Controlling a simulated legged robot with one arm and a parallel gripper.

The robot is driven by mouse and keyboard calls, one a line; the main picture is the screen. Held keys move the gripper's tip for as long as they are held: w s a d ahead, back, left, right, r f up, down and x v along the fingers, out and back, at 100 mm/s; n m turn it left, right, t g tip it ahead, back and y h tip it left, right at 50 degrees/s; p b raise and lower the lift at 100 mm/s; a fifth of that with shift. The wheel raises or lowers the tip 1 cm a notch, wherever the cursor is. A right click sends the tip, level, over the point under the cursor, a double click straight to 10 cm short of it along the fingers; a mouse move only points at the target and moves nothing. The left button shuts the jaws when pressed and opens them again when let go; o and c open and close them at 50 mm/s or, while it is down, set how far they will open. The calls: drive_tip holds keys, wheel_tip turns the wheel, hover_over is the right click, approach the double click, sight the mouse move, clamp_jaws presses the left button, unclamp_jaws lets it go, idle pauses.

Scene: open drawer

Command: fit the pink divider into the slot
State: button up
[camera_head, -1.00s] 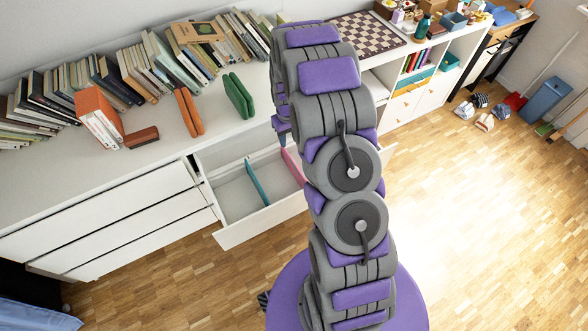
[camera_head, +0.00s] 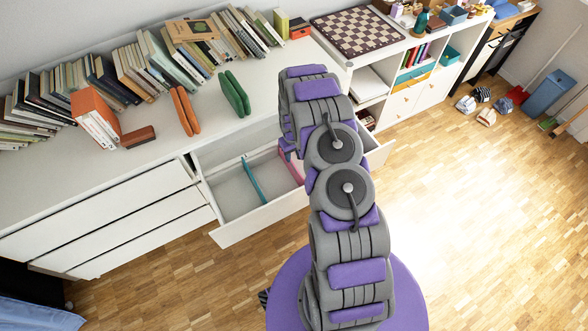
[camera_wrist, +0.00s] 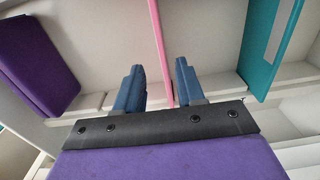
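The pink divider (camera_head: 295,171) stands in the open drawer (camera_head: 228,236), right of the teal divider (camera_head: 254,180). My arm hides part of it in the head view. In the wrist view the pink divider (camera_wrist: 160,40) shows as a thin strip running down to the gap between my fingers. My gripper (camera_wrist: 158,82) is open, with a blue finger on each side of that strip and visible space between. I cannot tell how far the fingers are above it. The teal divider (camera_wrist: 268,45) is to the right. I cannot make out the slot.
The white cabinet top (camera_head: 90,180) holds a row of books, an orange box (camera_head: 97,118), orange pads (camera_head: 186,111) and green pads (camera_head: 235,94). A chessboard (camera_head: 357,33) lies at the back right.

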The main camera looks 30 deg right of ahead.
sight(293, 166)
wheel_tip(293, 166, down, 9)
drive_tip(key=shift+d+f+b, duration=0.1)
drive_tip(key=shift+f+b, duration=0.1)
drive_tip(key=shift+b, duration=0.85)
drive_tip(key=shift+a+r, duration=0.15)
drive_tip(key=shift+a, duration=0.15)
drive_tip(key=shift+c, duration=0.2)
drive_tip(key=shift+a, duration=0.2)
drive_tip(key=shift+c, duration=1.4)
drive_tip(key=shift+d, duration=0.1)
drive_tip(key=c, duration=0.3)
drive_tip(key=shift+d, duration=0.25)
clamp_jaws()
